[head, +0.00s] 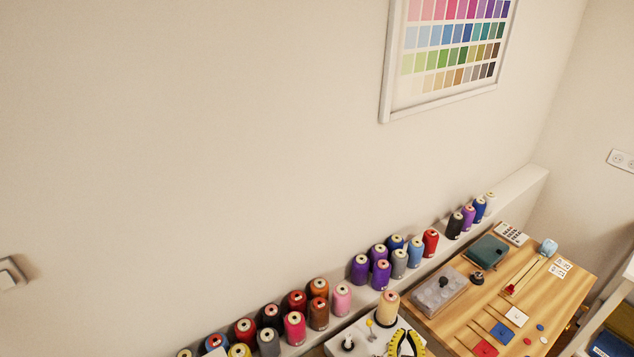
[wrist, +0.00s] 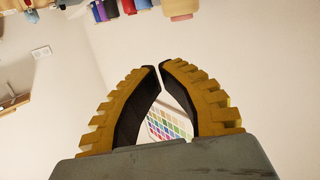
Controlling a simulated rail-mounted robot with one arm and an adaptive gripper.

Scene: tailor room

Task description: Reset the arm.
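My gripper (head: 407,343) shows at the bottom edge of the head view, in front of the sewing machine, with yellow and black ribbed fingers. In the wrist view my gripper (wrist: 160,66) has its two curved fingertips drawn together, with only a thin slit between them. Nothing is held between the fingers. The wall and a colour chart (wrist: 168,124) show through the gap between them.
Thread spools (head: 318,312) line a ledge (head: 515,190) along the wall. A pale machine (head: 345,335) with a cream spool stands beside my gripper. A wooden table (head: 555,300) at right holds a grey box (head: 440,291), a teal case (head: 488,251) and small tools.

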